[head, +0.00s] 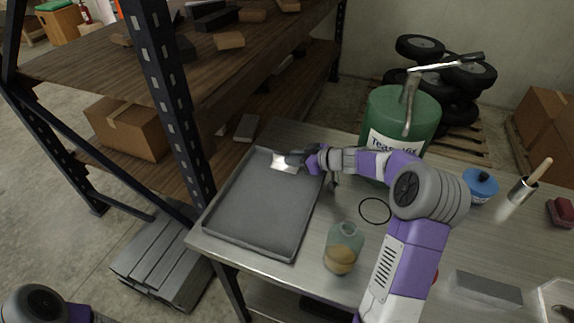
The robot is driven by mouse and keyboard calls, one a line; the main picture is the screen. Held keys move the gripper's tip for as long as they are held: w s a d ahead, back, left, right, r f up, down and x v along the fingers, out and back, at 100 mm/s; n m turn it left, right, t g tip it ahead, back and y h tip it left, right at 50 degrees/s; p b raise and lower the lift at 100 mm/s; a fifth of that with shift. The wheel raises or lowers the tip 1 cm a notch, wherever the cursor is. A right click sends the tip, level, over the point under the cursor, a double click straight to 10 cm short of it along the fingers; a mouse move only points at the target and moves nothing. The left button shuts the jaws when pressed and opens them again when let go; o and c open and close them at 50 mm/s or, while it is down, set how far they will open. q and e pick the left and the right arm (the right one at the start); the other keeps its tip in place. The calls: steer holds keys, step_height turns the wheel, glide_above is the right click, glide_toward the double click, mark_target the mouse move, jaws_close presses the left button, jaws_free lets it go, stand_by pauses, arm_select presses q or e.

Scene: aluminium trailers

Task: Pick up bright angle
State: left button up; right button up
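A bright, shiny piece of metal (284,164), which looks like the bright angle, is at the back right corner of the grey tray (241,231). My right gripper (290,158) is right at this piece, its fingers overlapping the piece's upper edge. The gripper is small and dark here, so I cannot tell whether its fingers are closed on the piece or only beside it. I also cannot tell whether the piece rests in the tray or is just above it. My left gripper is out of view; only part of my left arm shows at the lower left.
The tray lies on a metal table (400,230). A green canister (418,108) stands behind my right arm. A glass jar (343,249), a black ring (375,210), a blue can (480,187) and a grey block (486,289) are also on the table. A shelf rack (160,90) stands left.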

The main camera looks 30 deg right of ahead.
jaws_close()
